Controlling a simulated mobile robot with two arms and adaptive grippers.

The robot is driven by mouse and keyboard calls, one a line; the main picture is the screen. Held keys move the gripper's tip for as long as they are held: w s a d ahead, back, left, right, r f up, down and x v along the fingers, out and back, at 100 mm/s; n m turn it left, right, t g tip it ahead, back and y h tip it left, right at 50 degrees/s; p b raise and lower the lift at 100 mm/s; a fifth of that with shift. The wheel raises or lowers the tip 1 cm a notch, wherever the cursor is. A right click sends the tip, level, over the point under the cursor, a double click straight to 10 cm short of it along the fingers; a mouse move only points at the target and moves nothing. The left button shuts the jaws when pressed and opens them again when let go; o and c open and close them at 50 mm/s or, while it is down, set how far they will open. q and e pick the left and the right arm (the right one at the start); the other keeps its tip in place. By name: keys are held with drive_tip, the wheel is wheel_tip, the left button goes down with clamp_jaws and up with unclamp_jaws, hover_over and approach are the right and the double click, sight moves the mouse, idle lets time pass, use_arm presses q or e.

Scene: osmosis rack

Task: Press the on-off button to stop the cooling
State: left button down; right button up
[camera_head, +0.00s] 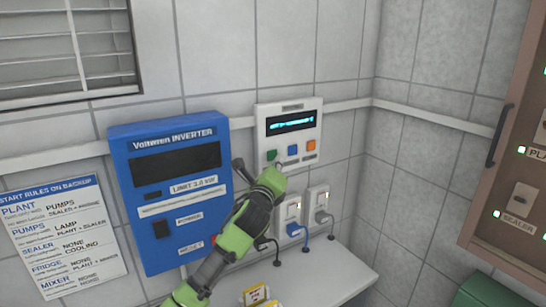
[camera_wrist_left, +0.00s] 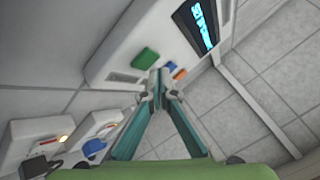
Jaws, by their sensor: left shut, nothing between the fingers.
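A white wall controller (camera_head: 289,132) has a lit cyan display (camera_head: 291,122) above a row of green (camera_head: 271,155), blue (camera_head: 292,150) and orange (camera_head: 311,145) buttons. The button labels are too small to read. My left gripper (camera_head: 273,172) is just below the green button in the head view. In the left wrist view, my left gripper (camera_wrist_left: 157,82) is shut and empty, its tips close to the controller's lower part, beside the green button (camera_wrist_left: 146,58). The blue button (camera_wrist_left: 169,66) is partly hidden behind the tips. I cannot tell whether they touch. My right gripper is not in view.
A blue inverter (camera_head: 165,240) hangs left of the controller, near my left arm. Sockets with plugs (camera_head: 293,230) are below it, over a white shelf (camera_head: 335,275). A rules sign (camera_head: 62,240) is at left. A brown cabinet (camera_head: 510,195) with lit switches stands at right.

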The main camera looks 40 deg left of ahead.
use_arm(q)
drive_tip(key=shift+w+a, duration=0.15)
drive_tip(key=shift+a, duration=0.25)
drive_tip(key=shift+w+a+p, duration=0.15)
drive_tip(key=shift+a+p, duration=0.2)
drive_tip(key=shift+p, duration=0.1)
idle(0.7)
drive_tip(key=shift+d, duration=0.15)
idle(0.3)
drive_tip(key=shift+s+d, duration=0.35)
drive_tip(key=shift+d, duration=0.2)
